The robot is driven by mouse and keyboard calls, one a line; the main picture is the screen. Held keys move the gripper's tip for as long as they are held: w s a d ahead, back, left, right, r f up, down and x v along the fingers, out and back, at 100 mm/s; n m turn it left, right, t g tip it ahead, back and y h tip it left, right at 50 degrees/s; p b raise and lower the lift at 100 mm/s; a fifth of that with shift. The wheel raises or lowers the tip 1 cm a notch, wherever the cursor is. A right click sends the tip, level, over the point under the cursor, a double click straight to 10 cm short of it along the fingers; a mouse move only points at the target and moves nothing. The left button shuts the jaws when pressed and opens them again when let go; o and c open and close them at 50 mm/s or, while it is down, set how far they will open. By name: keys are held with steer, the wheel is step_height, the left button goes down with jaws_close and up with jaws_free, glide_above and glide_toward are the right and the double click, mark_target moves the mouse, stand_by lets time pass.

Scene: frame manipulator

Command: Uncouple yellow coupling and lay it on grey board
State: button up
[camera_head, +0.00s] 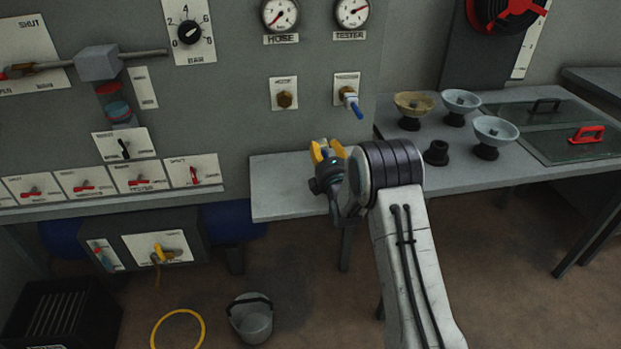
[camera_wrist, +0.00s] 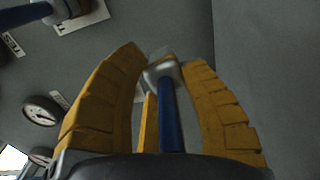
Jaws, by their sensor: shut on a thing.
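My gripper (camera_head: 326,150) is above the left end of a grey board-like tabletop (camera_head: 283,202), in front of the panel. In the wrist view its two yellow fingers (camera_wrist: 170,88) are shut around a fitting with a silvery head (camera_wrist: 160,70) and a blue bar (camera_wrist: 172,118). A narrow yellow strip (camera_wrist: 147,122) shows beside the bar. I cannot tell whether this fitting is the yellow coupling. In the head view the fingers and wrist hide most of it. A yellow-handled fitting (camera_head: 160,254) sits on the low box at the left.
The panel has a brass port (camera_head: 285,99) and a blue-handled valve (camera_head: 350,98) behind my gripper. Several bowls on dark stands, one of them a brass bowl (camera_head: 413,104), occupy the table at right. A bucket (camera_head: 251,318) and yellow ring (camera_head: 178,312) lie on the floor.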

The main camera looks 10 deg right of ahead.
steer(key=shift+f+b, duration=0.25)
steer(key=shift+b, duration=0.1)
stand_by(0.3)
steer(key=shift+f+b, duration=0.35)
steer(key=shift+b, duration=0.1)
steer(key=shift+f+b, duration=0.7)
steer(key=shift+b, duration=0.15)
steer(key=shift+f+b, duration=0.7)
steer(key=shift+b, duration=0.2)
steer(key=o, duration=1.3)
steer(key=shift+f, duration=0.1)
